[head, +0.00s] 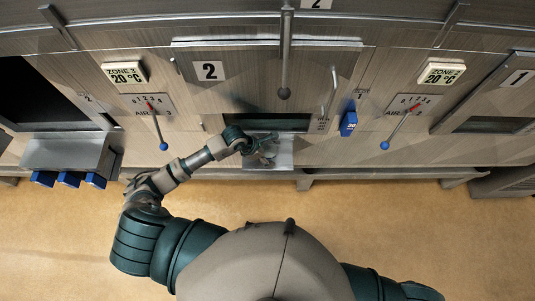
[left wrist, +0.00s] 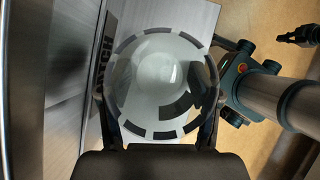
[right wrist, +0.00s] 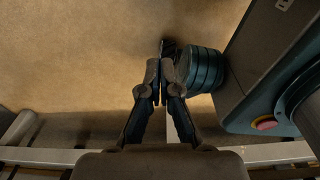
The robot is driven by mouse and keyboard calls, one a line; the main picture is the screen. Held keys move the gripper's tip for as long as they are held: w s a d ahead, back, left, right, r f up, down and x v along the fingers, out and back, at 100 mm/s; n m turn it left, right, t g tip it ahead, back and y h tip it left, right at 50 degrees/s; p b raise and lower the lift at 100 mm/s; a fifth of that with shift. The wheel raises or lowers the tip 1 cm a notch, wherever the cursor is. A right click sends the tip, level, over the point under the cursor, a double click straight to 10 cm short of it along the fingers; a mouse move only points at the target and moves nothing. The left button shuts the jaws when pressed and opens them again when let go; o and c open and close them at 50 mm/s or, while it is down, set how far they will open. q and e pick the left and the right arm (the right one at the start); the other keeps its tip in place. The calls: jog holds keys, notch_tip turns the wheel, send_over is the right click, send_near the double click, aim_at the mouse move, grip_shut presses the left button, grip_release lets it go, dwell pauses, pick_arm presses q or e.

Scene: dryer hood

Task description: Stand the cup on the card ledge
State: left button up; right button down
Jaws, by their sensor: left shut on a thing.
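The cup (left wrist: 160,85) is a clear round vessel with a dashed dark rim, seen from above in the left wrist view. My left gripper (head: 265,149) is shut on it, with a finger at each side of the rim. The gripper is over the grey card ledge (head: 284,157), below the dark opening of panel 2. The ledge also shows beside the cup in the left wrist view (left wrist: 185,16), with a dark lettered strip. Whether the cup's base touches the ledge cannot be told. My right gripper (right wrist: 160,82) is shut and empty, above the floor.
Blue-knobbed air levers (head: 163,146) (head: 385,145) hang on either side. A blue tag (head: 348,124) is on the panel right of the opening. A grey box (head: 66,153) with several blue blocks juts out at the left. A rod (head: 285,92) hangs above.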

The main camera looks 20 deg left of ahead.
pick_arm(q)
jog(key=o, duration=1)
jog(key=shift+a+f, duration=0.1)
jog(key=shift+a, duration=0.25)
jog(key=shift+o, duration=0.2)
jog(key=shift+a, duration=0.15)
jog(key=shift+s+r, duration=0.1)
jog(key=shift+r, duration=0.25)
jog(key=v, duration=0.2)
jog(key=shift+s+a+r, duration=0.15)
jog(key=shift+s+a, duration=0.05)
jog(key=shift+a, duration=0.05)
jog(key=s+a+b, duration=0.2)
jog(key=s+a, duration=0.3)
jog(key=a, duration=0.5)
jog(key=shift+s, duration=0.25)
pick_arm(e)
jog(key=shift+a+f, duration=0.25)
jog(key=shift+f, duration=0.25)
jog(key=shift+a+f, duration=0.25)
jog(key=shift+f, duration=0.2)
pick_arm(q)
jog(key=shift+d, duration=0.1)
